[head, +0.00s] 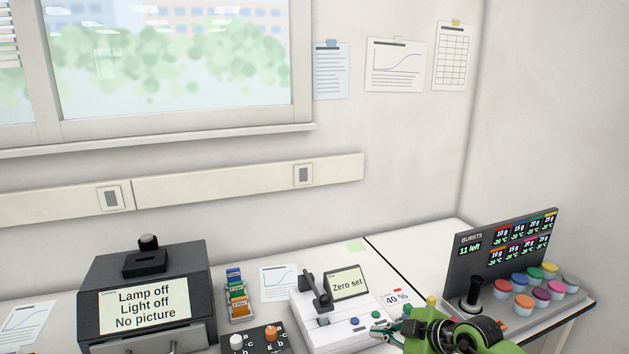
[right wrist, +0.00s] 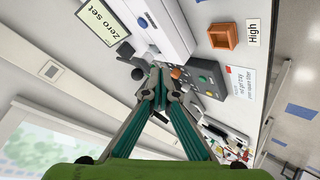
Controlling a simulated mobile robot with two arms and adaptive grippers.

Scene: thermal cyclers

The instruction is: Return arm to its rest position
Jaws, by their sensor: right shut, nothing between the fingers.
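My right gripper (head: 388,328) is at the lower edge of the head view, in front of the right side of the white device (head: 340,325) with the "Zero set" screen. Its green arm comes in from the bottom right. In the right wrist view, the gripper (right wrist: 160,75) has its fingertips close together, with nothing between them. It is over or near the bench, and I cannot tell its exact height. My left gripper does not show in either view.
A dark box (head: 145,295) reading "Lamp off" stands at left. An orange square tray (right wrist: 223,36) shows in the right wrist view. The bench back (head: 425,245) is clear.

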